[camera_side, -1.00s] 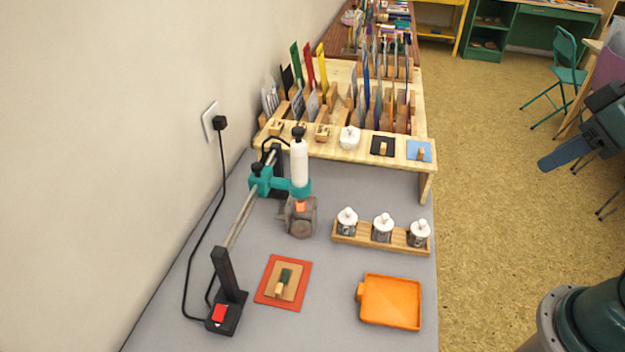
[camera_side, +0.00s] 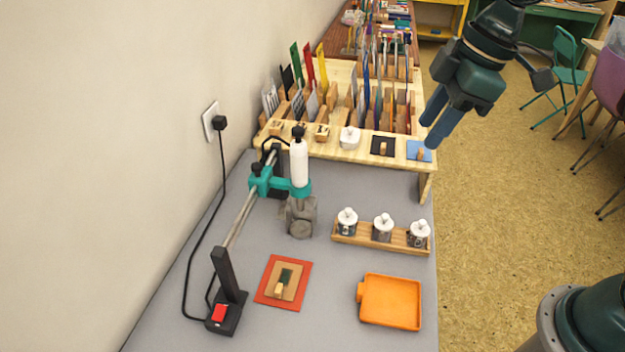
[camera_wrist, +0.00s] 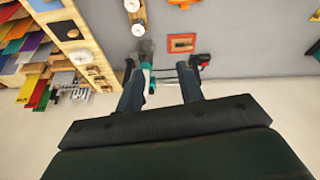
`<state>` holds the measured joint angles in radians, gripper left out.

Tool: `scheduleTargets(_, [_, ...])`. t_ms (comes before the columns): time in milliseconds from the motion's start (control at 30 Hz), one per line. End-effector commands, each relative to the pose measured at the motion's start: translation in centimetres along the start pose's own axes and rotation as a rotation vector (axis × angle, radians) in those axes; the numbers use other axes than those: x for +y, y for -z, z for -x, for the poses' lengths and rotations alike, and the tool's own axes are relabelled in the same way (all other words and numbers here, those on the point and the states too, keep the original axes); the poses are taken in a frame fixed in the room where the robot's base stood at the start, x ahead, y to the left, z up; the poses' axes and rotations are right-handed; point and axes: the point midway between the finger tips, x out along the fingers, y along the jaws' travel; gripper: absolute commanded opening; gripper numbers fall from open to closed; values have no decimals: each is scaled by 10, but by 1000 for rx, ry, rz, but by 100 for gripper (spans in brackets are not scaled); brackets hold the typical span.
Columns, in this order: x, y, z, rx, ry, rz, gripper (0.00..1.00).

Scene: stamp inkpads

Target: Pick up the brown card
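A tan-brown card (camera_side: 296,279) lies flat on a larger orange-red card (camera_side: 264,292) on the grey table. A small dark green patch and a small wooden block are on top of it. In the wrist view the brown card (camera_wrist: 175,44) shows near the top, inside the orange-red border. My gripper (camera_side: 430,132) is in the air at the right, near the blue card (camera_side: 415,146) at the shelf's end, far from the brown card. Its two blue fingers are apart and nothing is between them; they also show in the wrist view (camera_wrist: 160,69).
An orange tray (camera_side: 391,300) and a wooden rack (camera_side: 372,241) with 3 white-topped bottles are at the table's right. A rod stand (camera_side: 239,215) with a black, red-buttoned base is at the left. A raised wooden shelf (camera_side: 345,155) holds several upright cards.

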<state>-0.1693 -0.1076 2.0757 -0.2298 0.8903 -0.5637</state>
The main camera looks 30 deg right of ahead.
Motion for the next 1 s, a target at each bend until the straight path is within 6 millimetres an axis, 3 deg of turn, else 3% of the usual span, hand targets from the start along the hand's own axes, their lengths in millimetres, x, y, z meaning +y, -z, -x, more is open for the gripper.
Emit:
scheduleTargets(500, [2, 87, -96, -7, 201, 524, 37])
scheduleTargets(1000, [-31, 141, -216, 54, 405, 1010, 37])
